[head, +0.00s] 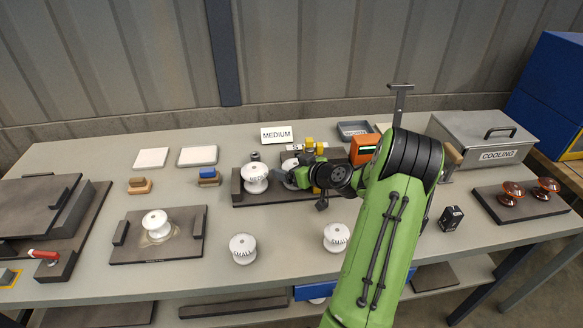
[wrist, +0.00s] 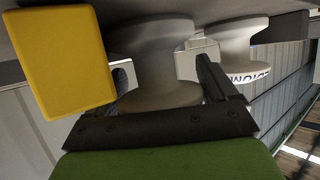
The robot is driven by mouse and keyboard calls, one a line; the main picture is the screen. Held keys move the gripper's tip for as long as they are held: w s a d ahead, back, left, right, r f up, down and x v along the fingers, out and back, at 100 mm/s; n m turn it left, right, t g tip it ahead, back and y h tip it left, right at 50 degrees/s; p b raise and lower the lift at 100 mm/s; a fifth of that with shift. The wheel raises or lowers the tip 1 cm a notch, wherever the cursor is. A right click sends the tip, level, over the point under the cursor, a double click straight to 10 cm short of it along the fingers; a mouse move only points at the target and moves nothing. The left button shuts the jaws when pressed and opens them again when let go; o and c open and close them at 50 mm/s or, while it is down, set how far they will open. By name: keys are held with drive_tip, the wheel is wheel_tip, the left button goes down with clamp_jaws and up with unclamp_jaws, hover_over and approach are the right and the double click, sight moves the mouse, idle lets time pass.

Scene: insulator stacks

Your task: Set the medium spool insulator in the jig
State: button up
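A dark jig (head: 240,199) lies at the back middle of the table, behind it a MEDIUM sign (head: 276,134). A white spool insulator (head: 256,178) stands upright on the jig's left part; it also shows in the wrist view (wrist: 235,45). A second white spool (head: 289,164), mostly hidden by my gripper in the head view, is beside it. In the wrist view this spool (wrist: 155,65) sits between my gripper's (wrist: 165,75) fingers, which appear to touch its near flange on both sides. Its far end is near a grey surface; contact is unclear.
A yellow block (wrist: 60,60) is close beside my gripper. Two loose spools (head: 242,248) (head: 336,236) stand at the front. Another spool (head: 157,225) stands on a dark plate (head: 190,247). An orange device (head: 364,149) is right of the jig, and a COOLING box (head: 480,135) farther right.

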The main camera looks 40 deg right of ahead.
drive_tip(key=shift+o, duration=0.9)
drive_tip(key=shift+r, duration=0.2)
